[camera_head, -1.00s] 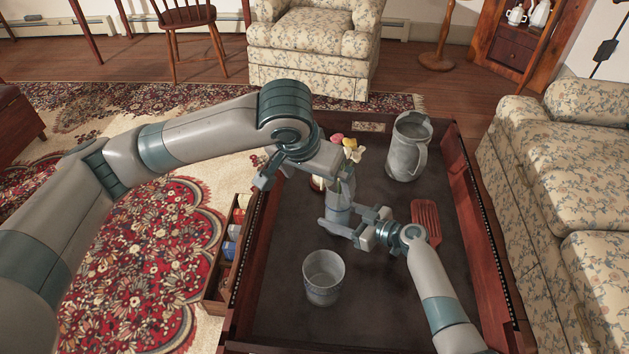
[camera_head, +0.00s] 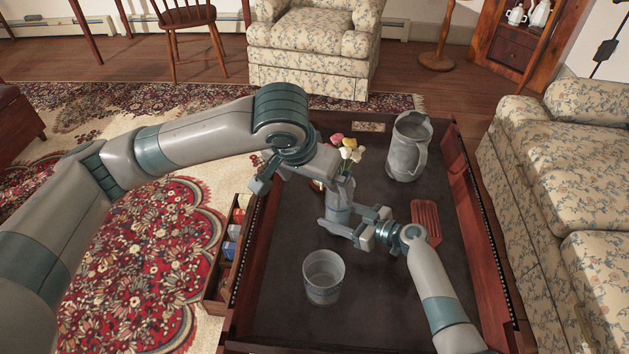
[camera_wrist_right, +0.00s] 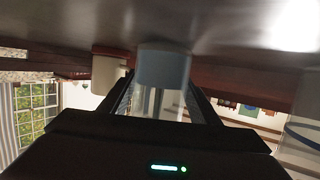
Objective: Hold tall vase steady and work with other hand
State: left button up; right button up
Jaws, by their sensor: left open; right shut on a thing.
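The tall vase (camera_head: 339,214), pale with a bluish band, stands upright on the dark table (camera_head: 400,290). My right gripper (camera_head: 349,226) is shut on its lower part. In the upside-down right wrist view, the vase's blue base (camera_wrist_right: 163,68) and clear wall show between the fingers. Pink, yellow and white flowers (camera_head: 346,150) are just above the vase in the head view. My left gripper (camera_head: 298,172) is open, above and left of the vase, close beside the flowers. It partly covers the stems and vase mouth, so whether it touches them is unclear.
A grey metal pitcher (camera_head: 405,160) stands behind right, and a grey bucket (camera_head: 323,277) in front. A red slotted spatula (camera_head: 426,222) lies to the right. Raised wooden rims (camera_head: 462,190) border the table. An open side drawer (camera_head: 222,278) holds small items.

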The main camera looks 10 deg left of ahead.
dwell(0.3)
jog(key=o, duration=1.3)
jog(key=v, duration=1.2)
jog(key=shift+r, duration=0.15)
